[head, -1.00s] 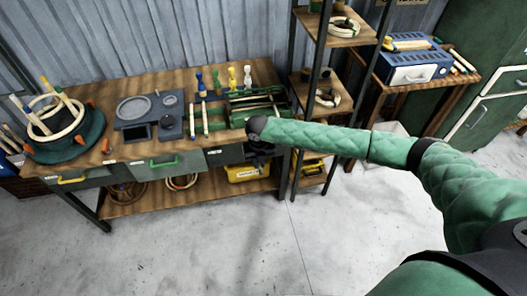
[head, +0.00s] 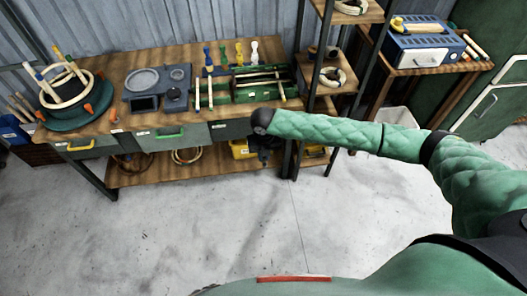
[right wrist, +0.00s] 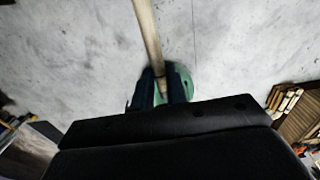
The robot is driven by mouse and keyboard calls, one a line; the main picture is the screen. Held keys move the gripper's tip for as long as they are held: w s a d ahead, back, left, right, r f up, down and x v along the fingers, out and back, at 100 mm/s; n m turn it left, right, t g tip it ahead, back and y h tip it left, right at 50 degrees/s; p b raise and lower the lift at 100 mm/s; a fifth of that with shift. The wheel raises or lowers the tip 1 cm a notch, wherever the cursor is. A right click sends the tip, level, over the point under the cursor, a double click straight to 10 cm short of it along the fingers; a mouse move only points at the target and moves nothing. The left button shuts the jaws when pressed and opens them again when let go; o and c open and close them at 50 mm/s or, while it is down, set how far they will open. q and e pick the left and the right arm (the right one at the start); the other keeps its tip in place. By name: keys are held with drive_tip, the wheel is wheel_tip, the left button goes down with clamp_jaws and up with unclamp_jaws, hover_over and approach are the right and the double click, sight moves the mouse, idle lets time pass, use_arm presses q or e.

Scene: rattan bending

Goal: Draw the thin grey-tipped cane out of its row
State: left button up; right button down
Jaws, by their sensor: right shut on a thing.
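My right gripper (right wrist: 160,88) is shut on a slim pale cane (right wrist: 147,28). The cane runs from between the fingers out past the top of the right wrist view, over grey floor. I cannot make out its tip colour. In the head view my right gripper (head: 264,157) is small and dark, pointing down below the arm end in front of the bench's front edge. The held cane is not distinguishable there. A green rack (head: 238,96) with a row of canes stands at the bench's right end. My left gripper is not in view.
The wooden bench (head: 110,73) holds blue-grey trays (head: 140,80), bottle-shaped pegs (head: 238,52) and a green round stand (head: 65,122). A yellow box (head: 240,149) is on the lower shelf. An upright shelf (head: 330,80) stands to the right. The floor (head: 200,230) before the bench is clear.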

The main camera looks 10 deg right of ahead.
sight(265, 165)
drive_tip(key=shift+s, duration=1.65)
drive_tip(key=s, duration=1.6)
drive_tip(key=shift+s+a, duration=0.25)
drive_tip(key=shift+r, duration=0.1)
wheel_tip(265, 165, up, 7)
idle(0.8)
drive_tip(key=shift+w, duration=0.1)
idle(0.3)
